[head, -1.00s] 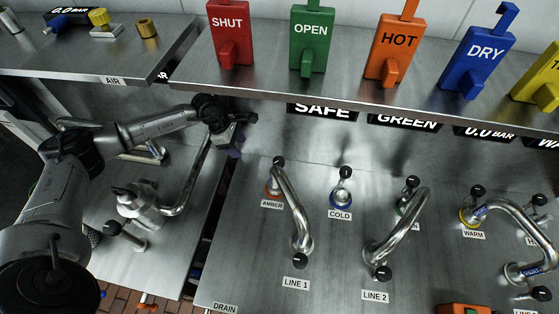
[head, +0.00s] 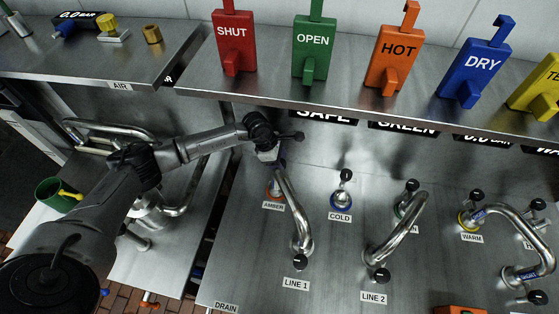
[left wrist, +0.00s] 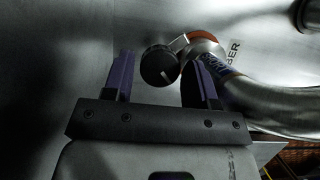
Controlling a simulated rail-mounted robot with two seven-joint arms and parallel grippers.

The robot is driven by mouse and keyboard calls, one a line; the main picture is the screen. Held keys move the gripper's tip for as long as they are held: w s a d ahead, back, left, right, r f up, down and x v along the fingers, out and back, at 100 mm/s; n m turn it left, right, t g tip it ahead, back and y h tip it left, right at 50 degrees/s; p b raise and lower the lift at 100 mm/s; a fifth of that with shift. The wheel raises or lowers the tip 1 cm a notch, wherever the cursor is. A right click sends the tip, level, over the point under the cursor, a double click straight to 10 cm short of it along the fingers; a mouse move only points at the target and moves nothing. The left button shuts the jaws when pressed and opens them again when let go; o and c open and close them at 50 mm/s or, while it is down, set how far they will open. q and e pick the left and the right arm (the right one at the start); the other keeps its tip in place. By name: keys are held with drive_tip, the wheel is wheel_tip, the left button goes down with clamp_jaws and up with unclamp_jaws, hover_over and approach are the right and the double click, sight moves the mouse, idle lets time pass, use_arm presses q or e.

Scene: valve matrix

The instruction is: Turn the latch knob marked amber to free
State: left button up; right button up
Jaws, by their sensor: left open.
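The amber latch knob is a black ball knob (left wrist: 159,65) on a metal fitting with an orange-red ring (left wrist: 203,36), seen in the left wrist view. In the head view the AMBER label (head: 273,205) and the ring (head: 273,190) show just below my left gripper (head: 272,158), which hides the knob there. My left gripper is open, and in the left wrist view its two purple fingers (left wrist: 152,80) stand on either side of the black knob. I cannot tell whether they touch it. My right gripper is not in view.
A curved metal pipe (head: 291,205) runs from the amber fitting down to LINE 1, close to my right finger in the wrist view. The COLD fitting (head: 341,200) stands to the right. A shelf (head: 340,98) with coloured tags such as SHUT (head: 234,42) overhangs behind.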

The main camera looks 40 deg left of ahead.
use_arm(q)
drive_tip(key=shift+d+f, duration=0.1)
drive_tip(key=shift+f, duration=0.15)
drive_tip(key=c, duration=0.6)
drive_tip(key=shift+r+n+p, duration=0.1)
drive_tip(key=shift+n+p, duration=0.35)
drive_tip(key=shift+n, duration=0.15)
drive_tip(key=shift+c, duration=0.2)
drive_tip(key=shift+n+t+y+p, duration=0.4)
drive_tip(key=shift+n+y, duration=0.1)
drive_tip(key=shift+n, duration=0.4)
drive_tip(key=o, duration=0.6)
drive_tip(key=shift+o, duration=0.2)
